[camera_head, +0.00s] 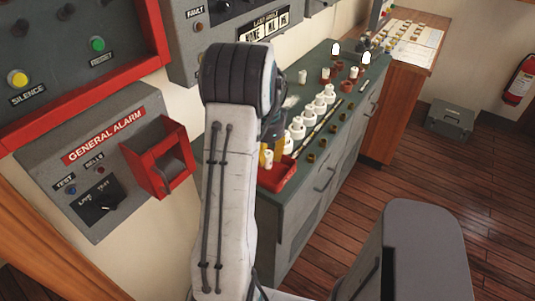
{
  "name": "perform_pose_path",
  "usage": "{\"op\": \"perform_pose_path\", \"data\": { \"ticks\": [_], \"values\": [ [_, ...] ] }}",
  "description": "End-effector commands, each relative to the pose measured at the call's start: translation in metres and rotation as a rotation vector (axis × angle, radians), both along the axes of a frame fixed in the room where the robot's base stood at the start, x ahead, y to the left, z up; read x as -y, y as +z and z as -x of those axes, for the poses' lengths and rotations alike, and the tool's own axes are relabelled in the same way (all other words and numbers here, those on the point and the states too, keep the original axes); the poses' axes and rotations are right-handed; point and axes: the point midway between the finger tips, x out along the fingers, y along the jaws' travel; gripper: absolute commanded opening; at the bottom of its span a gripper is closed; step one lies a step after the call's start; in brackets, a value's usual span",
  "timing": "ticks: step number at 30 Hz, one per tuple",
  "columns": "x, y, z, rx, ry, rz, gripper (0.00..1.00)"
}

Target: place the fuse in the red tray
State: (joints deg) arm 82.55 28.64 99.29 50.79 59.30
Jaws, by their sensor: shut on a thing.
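The red tray (288,174) lies at the near end of the green cabinet top, partly hidden behind my arm. My gripper (267,151) is mostly hidden behind my arm; a little of it shows over the tray's left part. It is shut on the fuse (268,160), a small whitish piece of which shows just below it. I cannot tell whether the fuse touches the tray.
Several white fuses (298,128) stand in a row on the cabinet top (290,103), just beyond the tray, with brown sockets (310,157) alongside. A red-framed alarm box (158,158) juts from the wall at left. A wooden desk (408,85) adjoins behind.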

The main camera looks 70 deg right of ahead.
Motion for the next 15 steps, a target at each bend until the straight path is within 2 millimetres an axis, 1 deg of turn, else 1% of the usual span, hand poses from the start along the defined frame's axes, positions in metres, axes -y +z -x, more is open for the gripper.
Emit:
{"op": "perform_pose_path", "data": {
  "ticks": [9,15],
  "values": [
    [0.000,-0.015,0.000,0.001,0.000,0.001,0.00],
    [0.000,-0.016,0.000,0.000,0.000,0.002,0.00]
  ]
}}
